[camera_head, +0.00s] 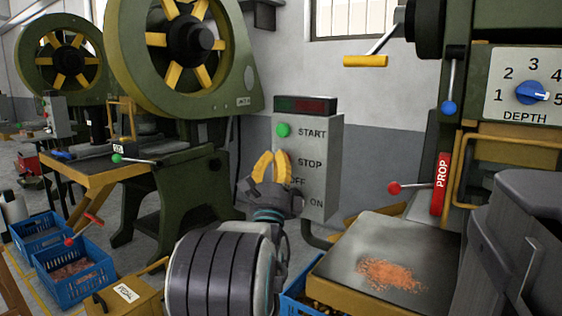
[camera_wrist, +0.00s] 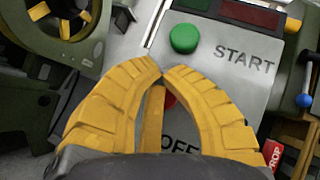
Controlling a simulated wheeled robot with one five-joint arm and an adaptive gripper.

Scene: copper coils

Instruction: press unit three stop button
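A grey control box (camera_head: 312,180) stands in the middle of the head view, labelled START, STOP, OFF and ON. Its green start button (camera_head: 283,130) is clear; it also shows in the wrist view (camera_wrist: 185,39). My gripper (camera_head: 272,154) is in front of the box at the height of the STOP label, its yellow fingers together and empty. In the wrist view the fingertips (camera_wrist: 161,74) meet below the green button. A bit of the red stop button (camera_wrist: 170,101) shows between the fingers, mostly hidden. I cannot tell whether they touch it. I see no readable unit number.
A green press with a flywheel (camera_head: 185,45) stands left of the box. At right are a depth dial (camera_head: 532,92), a red PROP bar (camera_head: 440,184) and a plate (camera_head: 350,262) with copper bits. Blue crates (camera_head: 80,270) and a pedal box (camera_head: 130,297) sit at lower left.

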